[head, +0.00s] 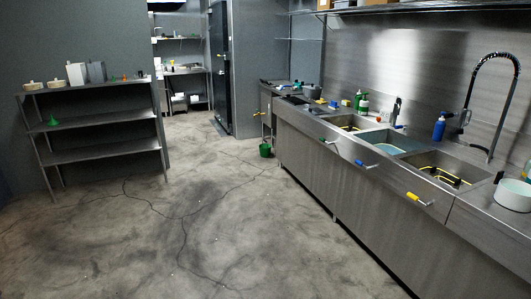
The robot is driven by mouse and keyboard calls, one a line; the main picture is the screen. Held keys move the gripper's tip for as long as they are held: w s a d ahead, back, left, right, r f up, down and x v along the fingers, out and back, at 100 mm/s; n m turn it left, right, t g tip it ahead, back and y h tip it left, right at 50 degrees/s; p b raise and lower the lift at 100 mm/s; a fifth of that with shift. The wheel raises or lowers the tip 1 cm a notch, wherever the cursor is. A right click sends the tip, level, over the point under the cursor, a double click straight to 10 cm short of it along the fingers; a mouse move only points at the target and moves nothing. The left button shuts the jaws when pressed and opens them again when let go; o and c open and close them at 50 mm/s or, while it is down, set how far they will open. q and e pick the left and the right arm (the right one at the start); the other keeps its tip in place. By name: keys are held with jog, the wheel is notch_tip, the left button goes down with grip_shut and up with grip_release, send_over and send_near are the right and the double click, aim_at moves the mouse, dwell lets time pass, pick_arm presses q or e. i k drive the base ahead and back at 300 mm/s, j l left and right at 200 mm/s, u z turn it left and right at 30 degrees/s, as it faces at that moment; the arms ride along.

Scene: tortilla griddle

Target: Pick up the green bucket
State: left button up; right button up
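The green bucket (265,150) is small in the head view, right of the picture's middle. It appears to stand on the floor by the far end of the long steel sink counter. Its contents are too small to tell. Neither of my grippers shows in the head view, and nothing is seen touching the bucket.
The steel sink counter (305,157) runs along the right side, with handles sticking out of its front. A metal shelf rack (95,122) stands at the left wall. The cracked concrete floor (150,235) between them is clear. A doorway opens at the back.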

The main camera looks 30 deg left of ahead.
aim_at(265, 147)
jog(key=i+j+u, duration=0.55)
jog(key=i, duration=0.45)
jog(key=i+j+u, duration=0.3)
jog(key=i, duration=0.2)
jog(key=i+u, duration=0.3)
jog(key=i, duration=5.55)
jog(key=i+j+z, duration=0.1)
jog(key=i+z, duration=0.3)
jog(key=i, duration=0.15)
jog(key=i+j+z, duration=0.25)
jog(key=i+z, duration=0.2)
jog(key=i+j+z, duration=0.4)
jog(key=i+j, duration=0.1)
jog(key=i, duration=0.1)
